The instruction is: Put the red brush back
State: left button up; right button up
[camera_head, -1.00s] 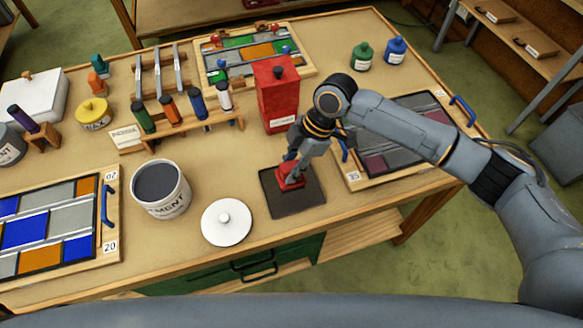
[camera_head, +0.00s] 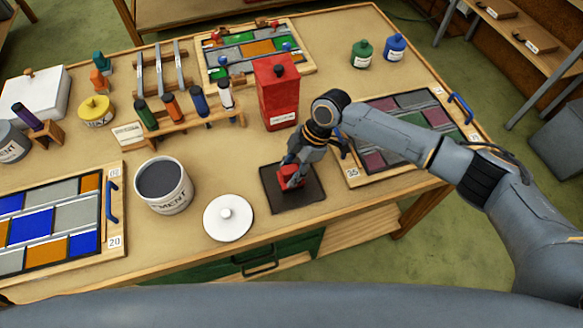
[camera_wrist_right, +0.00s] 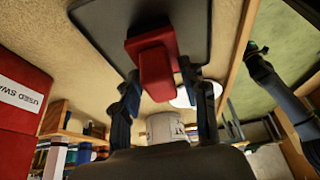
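The red brush (camera_head: 291,178) is on the dark square mat (camera_head: 301,200) near the table's front edge. My right gripper (camera_head: 291,170) is over it, pointing down, and hides part of it. In the right wrist view, the brush's red handle (camera_wrist_right: 156,78) is between the two fingertips of my right gripper (camera_wrist_right: 159,72). The fingers stand apart on either side, with narrow gaps showing beside the handle, so it looks open around the brush.
A red box (camera_head: 277,92) stands behind the mat. The cement bucket (camera_head: 163,186) and a white lid (camera_head: 228,217) are to the left. A framed panel (camera_head: 395,137) lies to the right under my right arm. Bare table shows between bucket and mat.

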jog(key=shift+r, duration=0.2)
jog(key=shift+w+d+r, duration=0.1)
jog(key=shift+d+r, duration=0.05)
jog(key=shift+r, duration=0.05)
jog(key=b+v, duration=0.2)
jog(key=v, duration=0.9)
jog(key=shift+r, duration=0.3)
